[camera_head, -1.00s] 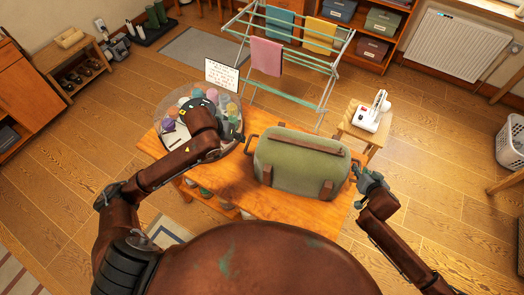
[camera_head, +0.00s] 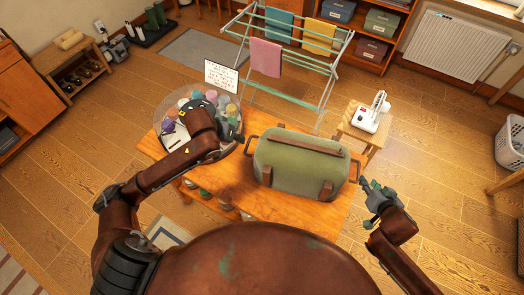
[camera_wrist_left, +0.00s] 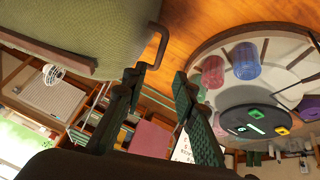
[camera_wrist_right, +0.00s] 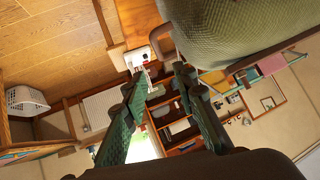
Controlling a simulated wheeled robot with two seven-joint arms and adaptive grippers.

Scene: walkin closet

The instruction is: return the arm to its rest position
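A green bag (camera_head: 298,165) with brown straps lies on the wooden table, with a handle at each end. My right gripper (camera_head: 368,186) is open and empty, just to the right of the bag's right handle (camera_head: 356,170) and apart from it. In the right wrist view its spread fingers (camera_wrist_right: 160,76) have that handle (camera_wrist_right: 163,45) beyond them. My left gripper (camera_head: 238,136) is beside the bag's left handle (camera_head: 250,144), partly hidden by its own arm. In the left wrist view its fingers (camera_wrist_left: 160,76) are apart, with the handle (camera_wrist_left: 156,48) close to one fingertip; contact is unclear.
A round tray (camera_head: 163,108) with several colored pieces sits at the table's left, under my left forearm. A small stool (camera_head: 352,129) with a white device (camera_head: 372,113) stands behind right. A drying rack (camera_head: 318,65) stands behind. Floor right of the table is clear.

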